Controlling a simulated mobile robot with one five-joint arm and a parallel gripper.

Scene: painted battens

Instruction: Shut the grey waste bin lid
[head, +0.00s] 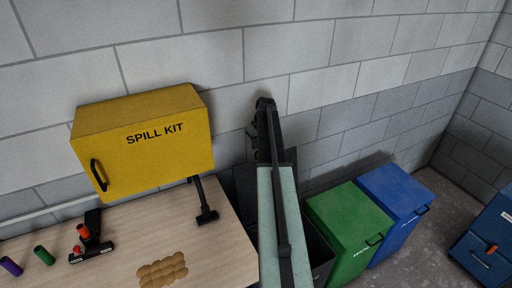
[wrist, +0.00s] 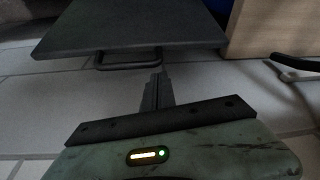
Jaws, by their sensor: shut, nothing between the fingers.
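The grey waste bin (head: 319,254) stands behind my arm, left of the green bin, and most of it is hidden. Its dark lid (head: 245,183) is raised, standing up near the wall, and my arm covers its middle. In the wrist view the lid (wrist: 130,28) is a broad dark panel with a bar handle (wrist: 128,65) along its near edge. My gripper (head: 264,104) is up at the wall side, above the lid in the picture. In the wrist view my gripper (wrist: 154,78) is shut and empty, close to the handle; I cannot tell whether they touch.
A green bin (head: 345,212) and a blue bin (head: 394,188), both shut, stand to the right. At left a wooden bench (head: 215,240) sits below a yellow spill kit cabinet (head: 145,140). The block wall (head: 330,75) is close behind. Floor shows at far right.

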